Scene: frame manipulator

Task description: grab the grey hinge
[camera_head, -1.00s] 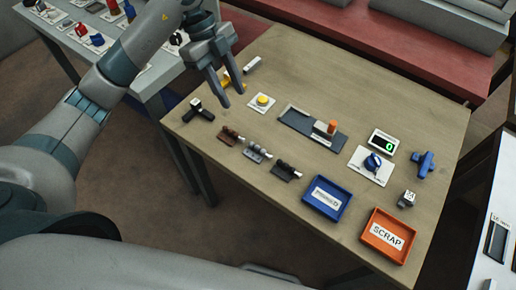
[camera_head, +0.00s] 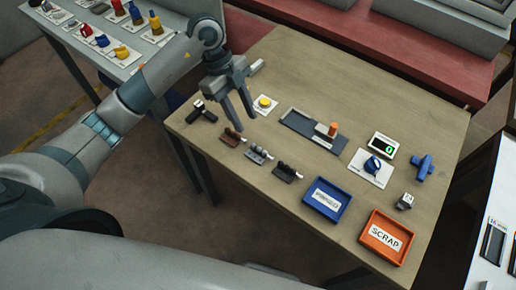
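Three small hinges lie in a row on the wooden table (camera_head: 330,75): a brown one (camera_head: 230,138), a grey one (camera_head: 258,155) in the middle and a dark one (camera_head: 286,173). My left gripper (camera_head: 246,121) points down with its two fingers apart and nothing between them. In the picture its fingertips are just above the brown hinge and up and left of the grey hinge, apart from the grey one. The grey hinge is in plain sight. My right gripper is not in view.
A yellow button (camera_head: 264,102), a grey fixture with an orange knob (camera_head: 300,123), a blue dial (camera_head: 373,165) and a black T-shaped part (camera_head: 203,111) stand around. A blue tray (camera_head: 343,204) and an orange SCRAP tray (camera_head: 403,256) are at front right.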

